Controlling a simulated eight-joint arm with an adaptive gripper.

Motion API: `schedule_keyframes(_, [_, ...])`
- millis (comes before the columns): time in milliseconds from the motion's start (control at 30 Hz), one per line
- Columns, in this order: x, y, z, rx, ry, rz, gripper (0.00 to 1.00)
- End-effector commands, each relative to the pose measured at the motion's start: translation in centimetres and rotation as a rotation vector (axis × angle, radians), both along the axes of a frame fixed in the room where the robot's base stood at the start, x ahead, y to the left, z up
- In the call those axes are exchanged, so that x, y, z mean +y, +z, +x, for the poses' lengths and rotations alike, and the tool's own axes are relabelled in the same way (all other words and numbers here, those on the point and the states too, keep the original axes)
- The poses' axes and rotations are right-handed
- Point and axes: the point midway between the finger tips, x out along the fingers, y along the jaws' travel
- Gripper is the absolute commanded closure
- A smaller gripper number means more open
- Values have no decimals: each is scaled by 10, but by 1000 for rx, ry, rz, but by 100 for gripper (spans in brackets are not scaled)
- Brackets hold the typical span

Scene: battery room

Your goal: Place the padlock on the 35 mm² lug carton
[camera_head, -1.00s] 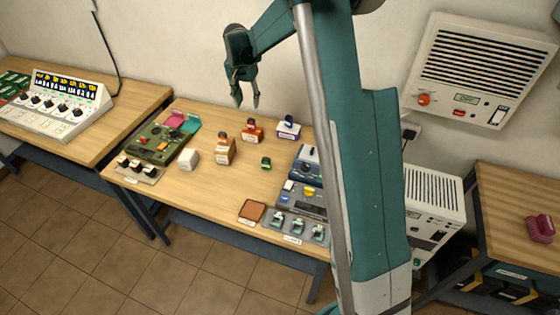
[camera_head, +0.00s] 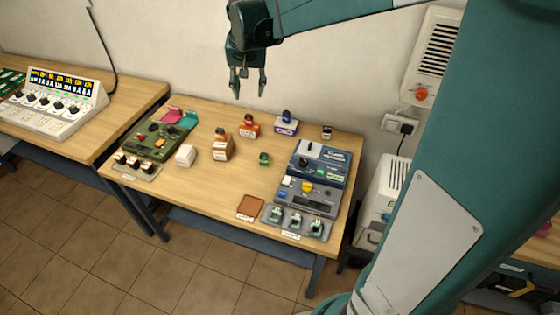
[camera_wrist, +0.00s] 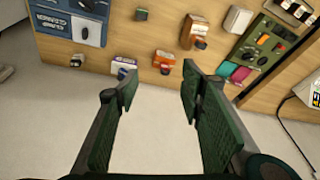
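My gripper (camera_head: 250,92) is open and empty, above the back of the middle table. Its two fingers also show apart in the wrist view (camera_wrist: 158,82). Below stand small cartons with dark-topped items on them: a brown one (camera_head: 221,153), an orange one (camera_head: 249,130) and a white-and-purple one (camera_head: 286,128). A small green item (camera_head: 264,159) sits alone near the middle, and a small black-and-white item (camera_head: 327,132) stands at the back right. The labels are too small to read, so I cannot tell which carton is 35 mm² or which item is the padlock.
A white block (camera_head: 185,156) and a green equipment board (camera_head: 160,138) are at the table's left. A blue-grey panel (camera_head: 318,165) fills the right side, with a brown pad (camera_head: 250,207) at the front edge. A white wall unit (camera_head: 437,60) is behind my arm.

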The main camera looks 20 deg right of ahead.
Motion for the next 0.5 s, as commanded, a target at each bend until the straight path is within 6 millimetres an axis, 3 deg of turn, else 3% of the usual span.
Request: schedule_keyframes(500, [15, 35, -102, -78, 131, -27, 61])
